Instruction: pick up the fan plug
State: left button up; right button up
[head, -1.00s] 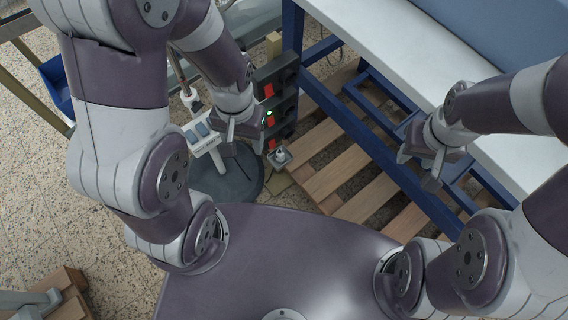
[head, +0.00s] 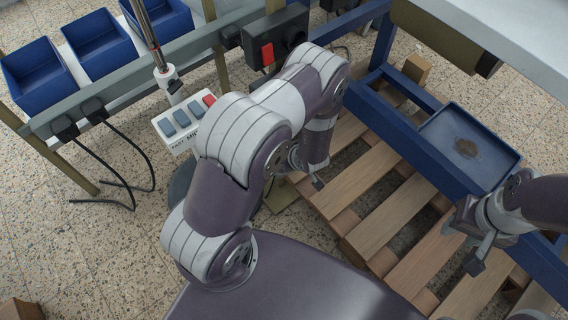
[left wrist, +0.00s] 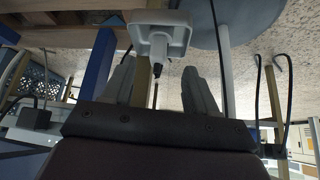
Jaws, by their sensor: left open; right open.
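My left gripper (left wrist: 160,85) is open in the left wrist view, its two grey fingers apart. Between and beyond the fingertips is a pale square fitting (left wrist: 158,35) with a small dark piece (left wrist: 157,71) at its near side. I cannot tell for sure whether this is the fan plug. In the head view my left gripper (head: 314,180) shows only in part, low over the pallet's near left corner, and my forearm hides what lies behind it. The fan's white switch panel (head: 187,125) stands to its left. My right gripper (head: 462,248) is open and empty above the pallet.
A wooden pallet (head: 382,209) lies on the floor beside a blue frame (head: 415,153) with a blue tray (head: 470,146). Black plugs (head: 65,127) with hanging cables and a black socket with a red switch (head: 267,53) sit on the rail. Blue bins (head: 40,78) stand behind.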

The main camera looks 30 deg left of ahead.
pick_arm(q)
jog(key=b+x, duration=0.3)
jog(key=x, duration=0.2)
jog(key=shift+f, duration=0.2)
jog(key=shift+w+a+f, duration=0.1)
jog(key=shift+w+a, duration=0.05)
jog(key=shift+a, duration=0.05)
jog(key=shift+c, duration=0.3)
grip_shut()
